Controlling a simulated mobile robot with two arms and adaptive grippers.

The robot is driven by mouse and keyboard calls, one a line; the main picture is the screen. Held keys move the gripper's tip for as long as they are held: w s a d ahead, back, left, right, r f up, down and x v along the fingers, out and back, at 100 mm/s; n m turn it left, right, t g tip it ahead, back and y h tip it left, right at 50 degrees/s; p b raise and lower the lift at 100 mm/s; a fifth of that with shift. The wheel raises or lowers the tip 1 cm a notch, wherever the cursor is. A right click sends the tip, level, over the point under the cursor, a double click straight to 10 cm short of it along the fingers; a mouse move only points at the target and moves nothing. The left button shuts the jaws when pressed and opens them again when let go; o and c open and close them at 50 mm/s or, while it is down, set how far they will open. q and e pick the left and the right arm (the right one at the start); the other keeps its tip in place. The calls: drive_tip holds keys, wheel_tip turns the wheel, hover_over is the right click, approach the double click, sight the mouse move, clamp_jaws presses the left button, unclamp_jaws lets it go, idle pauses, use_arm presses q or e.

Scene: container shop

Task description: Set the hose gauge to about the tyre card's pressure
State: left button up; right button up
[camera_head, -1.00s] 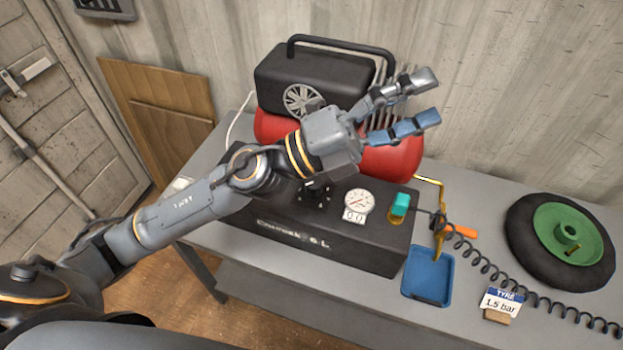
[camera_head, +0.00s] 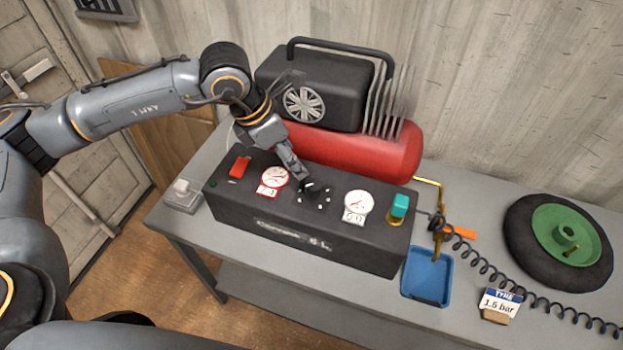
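The tyre card (camera_head: 500,305) stands at the front right of the bench and seems to read 1.5 bar. On the black control box (camera_head: 275,225), a white gauge (camera_head: 358,205) sits right of the black knob (camera_head: 316,191), near the hose outlet; its small readout looks like 0.0. A red-rimmed gauge (camera_head: 275,177) sits left of the knob, its reading too small to tell. My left gripper (camera_head: 300,176) points down at the knob's upper left side. Its fingers overlap in this view, so opening and contact are unclear. My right gripper is out of view.
A red tank with a black compressor (camera_head: 318,88) stands behind the box. A red switch (camera_head: 240,167) and a teal valve (camera_head: 399,205) are on the box. A coiled black hose (camera_head: 490,268), blue tray (camera_head: 428,275) and wheel (camera_head: 535,235) lie to the right.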

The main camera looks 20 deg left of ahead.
sight(312, 184)
use_arm(q)
drive_tip(key=p+x, duration=0.3)
drive_tip(key=x, duration=0.8)
drive_tip(key=shift+w+d+f, duration=0.1)
drive_tip(key=shift+d+f, duration=0.05)
drive_tip(key=shift+f, duration=0.05)
drive_tip(key=shift+c, duration=0.6)
drive_tip(key=c, duration=1.1)
